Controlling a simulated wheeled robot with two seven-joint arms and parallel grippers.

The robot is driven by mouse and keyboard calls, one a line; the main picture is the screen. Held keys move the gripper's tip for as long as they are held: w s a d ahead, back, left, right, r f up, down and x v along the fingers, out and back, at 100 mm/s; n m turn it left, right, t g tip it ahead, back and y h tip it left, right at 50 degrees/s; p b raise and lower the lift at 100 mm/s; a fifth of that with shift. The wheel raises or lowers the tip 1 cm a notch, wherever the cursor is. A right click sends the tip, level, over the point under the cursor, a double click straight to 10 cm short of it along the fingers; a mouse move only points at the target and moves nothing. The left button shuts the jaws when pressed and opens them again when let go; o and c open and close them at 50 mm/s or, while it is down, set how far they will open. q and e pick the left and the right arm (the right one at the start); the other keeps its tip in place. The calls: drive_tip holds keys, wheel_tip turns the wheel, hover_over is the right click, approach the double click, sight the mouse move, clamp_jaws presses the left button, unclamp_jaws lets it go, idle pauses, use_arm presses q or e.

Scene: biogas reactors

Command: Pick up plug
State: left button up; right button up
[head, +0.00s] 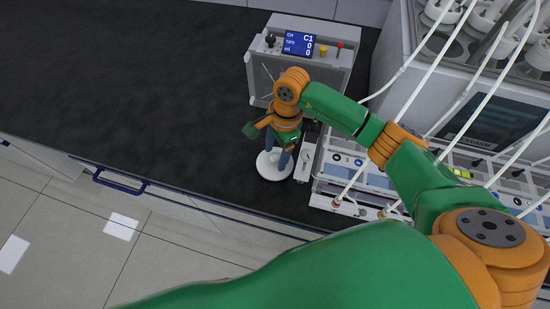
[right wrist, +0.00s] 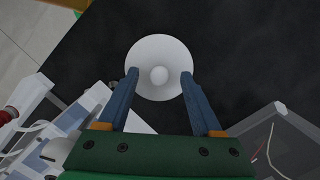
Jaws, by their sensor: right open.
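The plug (right wrist: 159,52) is a white round disc with a small knob in its middle. In the head view the plug (head: 268,171) sits on the black bench top near its front edge. My right gripper (head: 283,160) is over it, pointing down, and partly hides it. In the right wrist view the two blue fingers of my right gripper (right wrist: 160,77) are apart, one on each side of the knob, with gaps between them and the knob. Whether the fingertips touch the disc cannot be told. My left gripper is not in view.
A grey box with a small display (head: 299,44) stands behind my right gripper. A reactor unit with several white tubes (head: 488,108) stands to the right. The black bench top (head: 130,80) to the left is clear. A blue drawer handle (head: 120,184) is on the bench front.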

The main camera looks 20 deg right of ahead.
clamp_jaws()
idle(1.4)
